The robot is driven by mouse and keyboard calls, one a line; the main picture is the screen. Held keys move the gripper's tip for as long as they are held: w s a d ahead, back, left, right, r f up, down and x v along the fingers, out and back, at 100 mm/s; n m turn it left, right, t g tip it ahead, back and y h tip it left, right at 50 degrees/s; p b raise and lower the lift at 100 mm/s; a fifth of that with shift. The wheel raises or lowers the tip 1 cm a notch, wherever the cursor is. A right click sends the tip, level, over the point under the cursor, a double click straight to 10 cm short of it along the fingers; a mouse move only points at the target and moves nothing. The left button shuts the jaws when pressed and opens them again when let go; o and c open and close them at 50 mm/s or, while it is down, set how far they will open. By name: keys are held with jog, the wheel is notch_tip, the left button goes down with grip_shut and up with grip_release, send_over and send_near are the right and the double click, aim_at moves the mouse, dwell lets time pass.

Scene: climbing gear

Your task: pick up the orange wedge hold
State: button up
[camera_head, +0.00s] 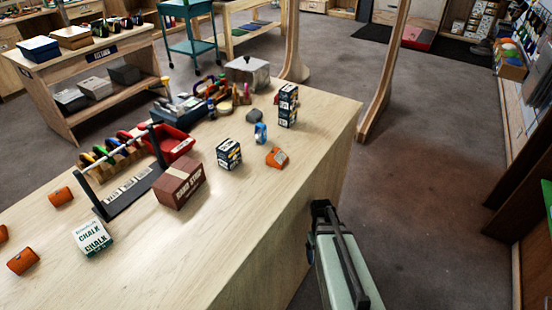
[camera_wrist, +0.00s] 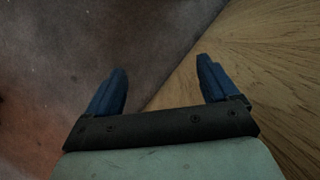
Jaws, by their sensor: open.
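An orange wedge-shaped piece (camera_head: 277,157) lies on the wooden table near its right edge, in the head view. Other orange pieces lie at the left of the table: one (camera_head: 60,196) behind the chalk box, one (camera_head: 22,261) near the front, and one cut by the picture's left edge. I cannot tell for sure which of them is the wedge hold. My gripper (camera_wrist: 162,66) is open and empty in the wrist view, over the table's edge and the floor. No orange piece shows between its blue fingers. In the head view my arm stands beside the table's right side.
Near the right-hand orange piece stand a small dark box (camera_head: 229,154), a blue tape roll (camera_head: 261,133) and a tall dark box (camera_head: 288,105). A brown box (camera_head: 179,184), a chalk box (camera_head: 92,238) and a rack (camera_head: 130,190) stand further left. The table's front right is clear.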

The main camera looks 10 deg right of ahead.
jog(key=w+d+r+t, duration=0.1)
jog(key=w+d+r, duration=0.35)
jog(key=r, duration=0.25)
jog(key=w+d+r+t, duration=0.1)
jog(key=w+d+r, duration=0.3)
jog(key=d+r, duration=0.3)
notch_tip(320, 180, up, 37)
jog(key=n+t+y, duration=0.4)
jog(key=n+t, duration=0.1)
jog(key=n, duration=0.5)
send_over(276, 153)
jog(key=s+d, duration=0.3)
jog(key=d, duration=0.1)
jog(key=x, duration=0.8)
jog(key=shift+s+d+f, duration=0.2)
jog(key=shift+s+f, duration=0.05)
jog(key=shift+x, duration=2.65)
jog(key=shift+s+a, duration=0.1)
jog(key=c, duration=1.1)
jog(key=shift+r, duration=0.15)
